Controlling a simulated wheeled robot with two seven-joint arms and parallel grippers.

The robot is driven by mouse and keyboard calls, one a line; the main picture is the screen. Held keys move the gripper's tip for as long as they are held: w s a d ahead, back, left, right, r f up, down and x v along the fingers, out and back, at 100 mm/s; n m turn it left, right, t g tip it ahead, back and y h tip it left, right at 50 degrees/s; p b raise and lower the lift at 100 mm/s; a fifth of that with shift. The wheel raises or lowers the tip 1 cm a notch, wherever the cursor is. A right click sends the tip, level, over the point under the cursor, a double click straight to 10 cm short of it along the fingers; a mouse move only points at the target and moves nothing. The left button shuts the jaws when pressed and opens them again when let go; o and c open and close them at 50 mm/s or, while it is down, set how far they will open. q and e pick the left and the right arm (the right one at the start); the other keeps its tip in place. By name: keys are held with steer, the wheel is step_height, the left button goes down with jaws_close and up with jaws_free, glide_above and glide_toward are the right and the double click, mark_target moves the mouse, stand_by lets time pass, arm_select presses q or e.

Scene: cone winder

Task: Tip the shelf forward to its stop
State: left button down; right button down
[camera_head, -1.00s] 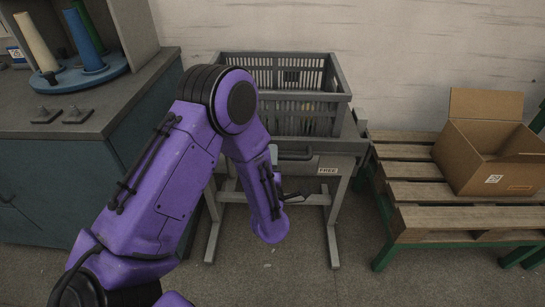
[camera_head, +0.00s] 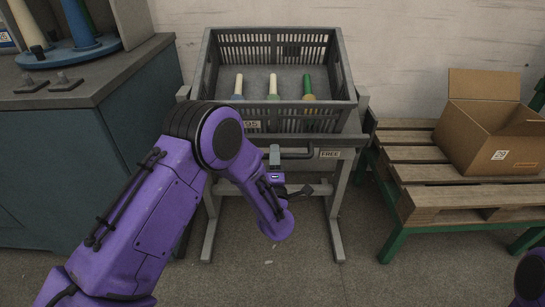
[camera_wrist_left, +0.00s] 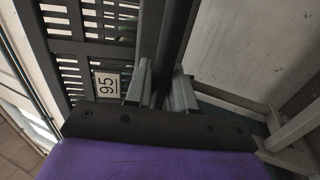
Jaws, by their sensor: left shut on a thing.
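The shelf is the grey top of a floor stand, its front rail (camera_head: 345,141) carrying a handle (camera_head: 297,155) and a "FREE" tag. It leans forward toward me; I cannot tell if it is at its stop. A grey slatted crate (camera_head: 343,72) on it leans too, showing two pale tubes (camera_head: 273,84) and one green tube (camera_head: 307,84) inside. My left gripper (camera_head: 275,157) is at the handle, partly hidden by my arm. In the left wrist view its fingers (camera_wrist_left: 160,93) are shut around the dark handle bar (camera_wrist_left: 173,45), beside the crate's "95" label. My right gripper is out of view.
A grey-topped cabinet (camera_head: 120,75) with a blue round base (camera_head: 70,54) and tubes stands at the left. A pallet rack (camera_head: 440,205) with an open cardboard box (camera_head: 485,140) stands at the right, close to the stand. A wall is behind. The floor in front is open.

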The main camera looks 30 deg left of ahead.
arm_select(q)
steer(key=shift+f, duration=0.2)
steer(key=c, duration=1.1)
jaws_free()
steer(key=shift+w+f, duration=0.1)
steer(key=shift+f, duration=0.05)
steer(key=shift+s+d, duration=0.1)
steer(key=shift+s, duration=0.1)
steer(key=v, duration=1)
steer(key=shift+p, duration=0.3)
